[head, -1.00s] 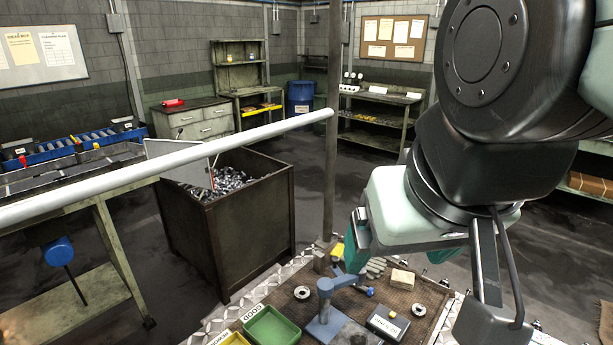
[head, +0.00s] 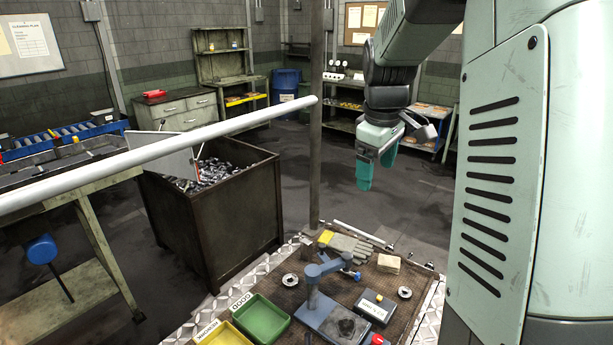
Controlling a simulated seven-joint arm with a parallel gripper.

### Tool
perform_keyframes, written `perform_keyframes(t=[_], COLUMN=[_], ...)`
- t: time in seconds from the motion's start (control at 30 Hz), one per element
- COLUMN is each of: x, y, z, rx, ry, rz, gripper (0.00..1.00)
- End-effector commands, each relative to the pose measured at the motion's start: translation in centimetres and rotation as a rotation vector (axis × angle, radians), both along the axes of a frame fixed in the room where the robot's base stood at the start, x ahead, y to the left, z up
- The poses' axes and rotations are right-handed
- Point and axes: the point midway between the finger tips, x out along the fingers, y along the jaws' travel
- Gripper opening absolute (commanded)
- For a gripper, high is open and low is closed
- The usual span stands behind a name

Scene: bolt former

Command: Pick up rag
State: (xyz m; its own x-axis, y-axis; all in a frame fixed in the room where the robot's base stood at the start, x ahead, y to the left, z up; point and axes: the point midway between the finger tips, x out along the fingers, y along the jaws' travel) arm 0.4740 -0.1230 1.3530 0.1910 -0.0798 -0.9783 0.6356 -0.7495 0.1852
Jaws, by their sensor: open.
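A small folded beige pad (head: 389,263), which looks like the rag, lies flat at the back right of the low work table. It is too small to make out its weave. My gripper (head: 376,174) has teal fingers pointing down and is open and empty. In the picture it is well above the table and a little left of the pad, clear of everything.
Grey gloves (head: 346,246) lie left of the pad. A blue clamp-like fixture (head: 316,283), a labelled box (head: 375,307) and metal rings stand nearer. Green (head: 262,318) and yellow trays are at front left.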

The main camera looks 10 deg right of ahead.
Motion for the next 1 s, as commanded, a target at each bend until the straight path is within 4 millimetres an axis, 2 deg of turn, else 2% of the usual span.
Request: perform_keyframes(t=[0.03, 0.17, 0.2, 0.4, 0.5, 0.7, 1.0], x=[1.8, 5.5, 6.4, 9.0, 9.4, 9.5, 9.4], y=[-1.4, -4.6, -5.6, -10.1, -11.4, -12.5, -12.4], z=[-2.3, -8.0, -10.0, -19.5, -22.9, -26.3, -30.7], rx=[-0.002, -0.005, -0.002, 0.019, 0.03, 0.039, 0.039], ry=[0.032, 0.092, 0.108, 0.174, 0.193, 0.207, 0.208], rz=[0.034, 0.146, 0.18, 0.329, 0.377, 0.42, 0.422], gripper=[0.83, 0.83, 0.83, 0.83, 0.83, 0.83, 0.83])
